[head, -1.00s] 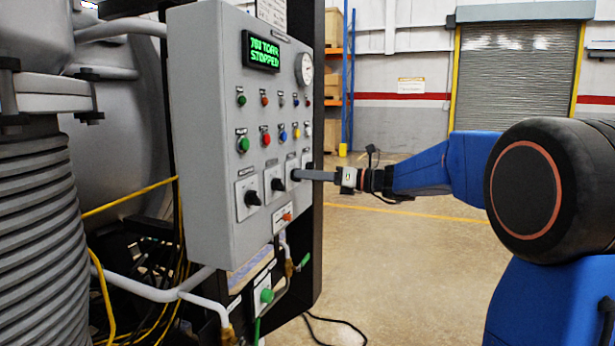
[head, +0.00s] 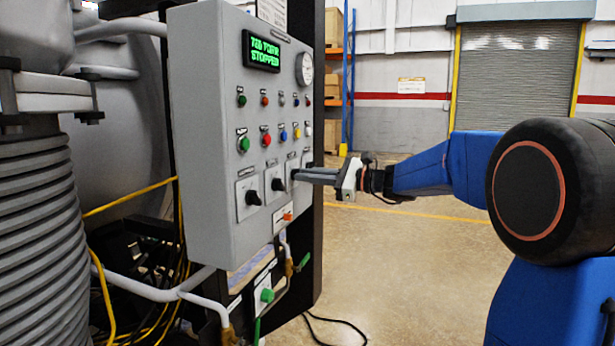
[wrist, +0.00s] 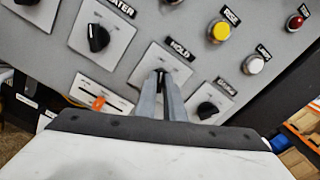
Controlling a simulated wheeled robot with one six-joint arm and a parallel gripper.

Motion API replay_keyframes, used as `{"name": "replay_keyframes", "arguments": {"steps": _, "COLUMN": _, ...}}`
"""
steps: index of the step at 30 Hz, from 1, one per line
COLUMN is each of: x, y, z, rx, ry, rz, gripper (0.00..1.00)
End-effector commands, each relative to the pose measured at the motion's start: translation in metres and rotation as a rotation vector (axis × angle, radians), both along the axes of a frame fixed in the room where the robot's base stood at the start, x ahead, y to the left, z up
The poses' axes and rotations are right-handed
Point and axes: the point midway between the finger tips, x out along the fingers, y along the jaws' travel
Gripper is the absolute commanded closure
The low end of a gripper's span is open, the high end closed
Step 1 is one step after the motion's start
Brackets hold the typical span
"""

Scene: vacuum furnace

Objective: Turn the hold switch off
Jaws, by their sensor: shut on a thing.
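The hold switch is a dark rotary knob on a light square plate (wrist: 148,64), under a HOLD label (wrist: 181,49) in the wrist view. My gripper (wrist: 161,78) is shut on the hold switch's knob, its two grey fingers close together over it. The fingers hide most of the knob, so its setting cannot be read. In the head view my gripper (head: 299,174) reaches the grey control panel (head: 205,120) from the right, at the third knob of the row.
The heater knob (wrist: 98,38) is to the left of the fingers and another black knob (wrist: 207,110) to the right. An orange switch (wrist: 98,103) sits below. Yellow (wrist: 219,31) and white (wrist: 255,64) buttons are above right. Open floor lies right of the panel.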

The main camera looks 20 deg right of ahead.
Motion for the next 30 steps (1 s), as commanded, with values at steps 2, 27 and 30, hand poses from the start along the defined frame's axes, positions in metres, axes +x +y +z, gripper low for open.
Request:
{"name": "replay_keyframes", "arguments": {"steps": 2, "x": -0.0001, "y": -0.0001, "z": 0.0000, "rx": -0.014, "ry": -0.019, "rz": 0.000, "gripper": 1.00}}
{"name": "replay_keyframes", "arguments": {"steps": 27, "x": -0.0002, "y": 0.0000, "z": -0.0002, "rx": -0.036, "ry": -0.050, "rz": 0.000, "gripper": 0.73}}
{"name": "replay_keyframes", "arguments": {"steps": 30, "x": -0.0002, "y": 0.0000, "z": -0.0002, "rx": -0.036, "ry": -0.049, "rz": 0.000, "gripper": 0.73}}
